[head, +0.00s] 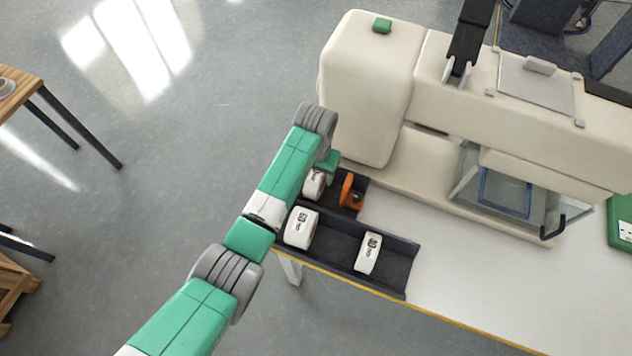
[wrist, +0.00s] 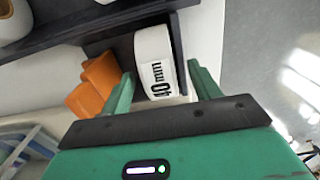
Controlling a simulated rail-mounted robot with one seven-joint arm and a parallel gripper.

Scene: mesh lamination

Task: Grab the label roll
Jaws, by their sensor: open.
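A white label roll marked "40mm" (wrist: 153,48) stands in a dark tray compartment in the wrist view. My gripper (wrist: 160,72) is open, with one green finger on either side of the roll's near end. I cannot tell whether the fingers touch it. In the head view this roll (head: 314,185) shows in the back left of the dark tray (head: 399,283), partly hidden by my arm. My gripper (head: 328,163) is just behind and above it there. Two more white rolls stand in the front compartment, one at the left (head: 301,229) and one at the right (head: 368,253).
An orange tape dispenser-like object (head: 351,191) stands close to the roll; it also shows in the wrist view (wrist: 95,85). A large cream machine (head: 370,90) rises right behind the tray.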

